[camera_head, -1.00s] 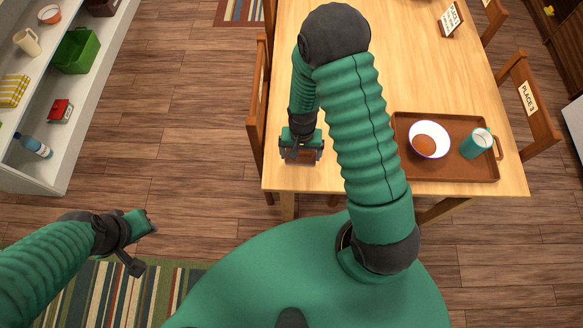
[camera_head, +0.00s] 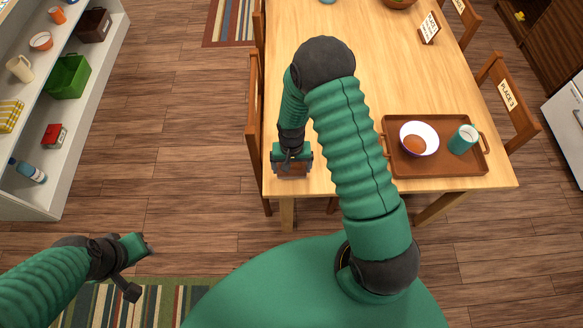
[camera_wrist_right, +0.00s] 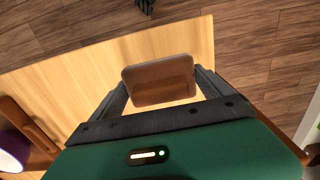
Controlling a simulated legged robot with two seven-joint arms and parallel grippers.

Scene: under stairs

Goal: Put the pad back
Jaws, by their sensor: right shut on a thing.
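A small brown pad with rounded corners (camera_wrist_right: 158,80) is held between the two dark fingers of my right gripper (camera_wrist_right: 163,88) in the wrist view. In the head view my right gripper (camera_head: 292,167) is over the near left corner of the wooden table (camera_head: 350,20), shut on the pad, which shows only in part below it. I cannot tell how high the pad is above the tabletop. My left gripper (camera_head: 138,262) is at the lower left over the floor, away from the table. Its fingers do not show clearly.
A brown tray (camera_head: 440,171) with a bowl (camera_head: 419,138) and a teal mug (camera_head: 463,139) stands right of my right arm. Chairs (camera_head: 507,98) line the table. A white shelf (camera_head: 50,185) with a green bin (camera_head: 68,77) stands left. The floor between is clear.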

